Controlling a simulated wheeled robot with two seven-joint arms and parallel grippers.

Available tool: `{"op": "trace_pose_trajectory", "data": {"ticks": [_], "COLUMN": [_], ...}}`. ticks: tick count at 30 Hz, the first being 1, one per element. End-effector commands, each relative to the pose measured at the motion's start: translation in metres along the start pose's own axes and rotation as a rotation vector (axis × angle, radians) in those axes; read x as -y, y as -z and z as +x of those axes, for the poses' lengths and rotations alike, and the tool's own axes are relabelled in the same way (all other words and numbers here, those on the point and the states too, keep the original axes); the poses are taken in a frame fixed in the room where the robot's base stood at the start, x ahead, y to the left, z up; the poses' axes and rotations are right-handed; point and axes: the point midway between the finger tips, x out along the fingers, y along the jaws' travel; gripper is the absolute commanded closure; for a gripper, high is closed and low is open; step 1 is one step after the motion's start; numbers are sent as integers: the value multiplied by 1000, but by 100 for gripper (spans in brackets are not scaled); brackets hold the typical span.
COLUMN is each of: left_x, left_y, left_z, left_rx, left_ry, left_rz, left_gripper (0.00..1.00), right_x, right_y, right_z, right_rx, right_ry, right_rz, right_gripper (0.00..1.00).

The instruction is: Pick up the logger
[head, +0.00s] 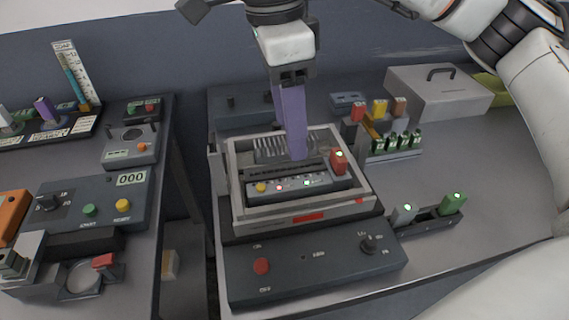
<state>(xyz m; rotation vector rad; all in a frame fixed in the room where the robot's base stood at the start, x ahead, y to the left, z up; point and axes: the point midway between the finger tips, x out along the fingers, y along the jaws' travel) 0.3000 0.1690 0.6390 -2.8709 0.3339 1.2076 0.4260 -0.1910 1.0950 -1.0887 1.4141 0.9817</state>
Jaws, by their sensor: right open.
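A small red block with a lit green spot on top, which looks like the logger (339,164), stands at the right side of the open pan or tray (240,212) on the middle bench. My right gripper (297,157) reaches down from above over the tray. Its long purple fingers are seen nearly edge-on, open, with tips left of the red block and apart from it in the picture. The fingers hide part of the tray's inside. My left gripper is not clearly seen.
A dark holder (428,223) right of the tray has a grey and a green block with lit tops. A rack of small vials (398,143) and a grey case (437,92) stand behind. A control panel (316,262) is in front. Another bench with devices is at left.

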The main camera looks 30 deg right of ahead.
Motion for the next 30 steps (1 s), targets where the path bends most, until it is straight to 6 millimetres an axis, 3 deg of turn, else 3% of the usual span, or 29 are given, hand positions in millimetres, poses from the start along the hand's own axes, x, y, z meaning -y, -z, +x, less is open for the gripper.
{"op": "trace_pose_trajectory", "data": {"ticks": [10,14,21,30], "left_x": [0,-1,-2,-2], "left_y": [-12,-11,-5,-4], "left_z": [3,2,-3,-3], "left_rx": [15,16,14,12], "left_ry": [-1,-2,-2,-2], "left_rz": [-1,-1,0,0], "left_gripper": [69,69,69,69], "right_x": [1,1,2,2], "right_y": [3,3,2,1], "right_z": [44,53,88,99], "right_rx": [-11,-11,-11,-9], "right_ry": [5,6,4,6], "right_rz": [4,3,3,3], "right_gripper": [44,44,44,44]}}
